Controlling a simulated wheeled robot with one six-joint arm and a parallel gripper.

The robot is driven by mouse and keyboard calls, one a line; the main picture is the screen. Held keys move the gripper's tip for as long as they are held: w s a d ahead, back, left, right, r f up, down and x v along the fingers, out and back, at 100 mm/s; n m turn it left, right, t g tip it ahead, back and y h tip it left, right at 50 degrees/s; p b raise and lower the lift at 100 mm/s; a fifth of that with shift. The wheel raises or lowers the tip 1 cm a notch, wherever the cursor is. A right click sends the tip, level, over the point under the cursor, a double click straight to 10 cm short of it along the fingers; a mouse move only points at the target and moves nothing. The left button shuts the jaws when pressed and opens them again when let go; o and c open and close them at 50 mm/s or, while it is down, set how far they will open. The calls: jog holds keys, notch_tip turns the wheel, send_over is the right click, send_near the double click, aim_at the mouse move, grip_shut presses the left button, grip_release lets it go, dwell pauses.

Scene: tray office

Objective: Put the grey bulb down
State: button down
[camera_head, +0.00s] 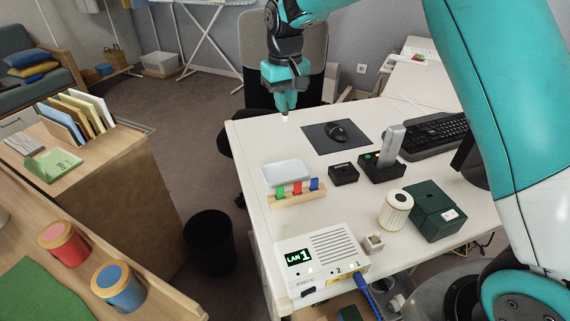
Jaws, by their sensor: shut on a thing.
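My gripper (286,106) points down over the far left part of the white desk (247,142), near its back edge. Its teal fingers are shut on the grey bulb (286,119). Only a small pale tip of the bulb shows below the fingertips; the fingers hide the rest. The bulb appears held above the desk top, but the exact height is hard to tell.
A black mouse pad (318,145) with a mouse lies right of the gripper. A pale tray (286,172), colored clips on a wooden block (297,198), a black box (344,174), a ribbed cylinder (396,212), a green box (433,207) and a white LAN box (325,255) stand nearer.

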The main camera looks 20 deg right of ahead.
notch_tip(320, 180, down, 16)
jog(key=shift+r, duration=0.1)
dwell(0.4)
jog(key=shift+f, duration=0.6)
jog(key=c, duration=1.1)
grip_release()
jog(key=shift+c, duration=0.2)
